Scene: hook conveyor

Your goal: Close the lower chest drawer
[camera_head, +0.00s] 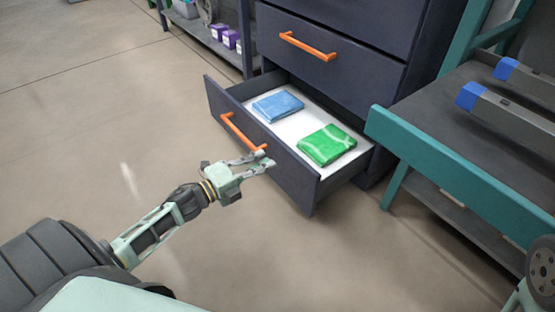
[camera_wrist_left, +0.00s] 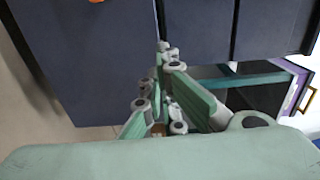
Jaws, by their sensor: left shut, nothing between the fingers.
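The lower chest drawer (camera_head: 298,185) is pulled open in the head view, with a dark blue front and a white floor. Its orange handle (camera_head: 243,131) is on the front. A folded blue cloth (camera_head: 278,106) and a folded green cloth (camera_head: 327,145) lie inside. My left gripper (camera_head: 268,163) is at the drawer front, just below the handle's near end, with its fingers shut and empty. In the left wrist view the fingertips (camera_wrist_left: 166,50) are close to dark blue panels; I cannot tell whether they touch. My right gripper is not in view.
A closed upper drawer (camera_head: 345,55) with an orange handle is above. A teal-edged bench (camera_head: 465,165) with blue-ended grey bars stands close on the right. A shelf (camera_head: 215,40) with purple boxes is at the back left. The floor left of the drawer is clear.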

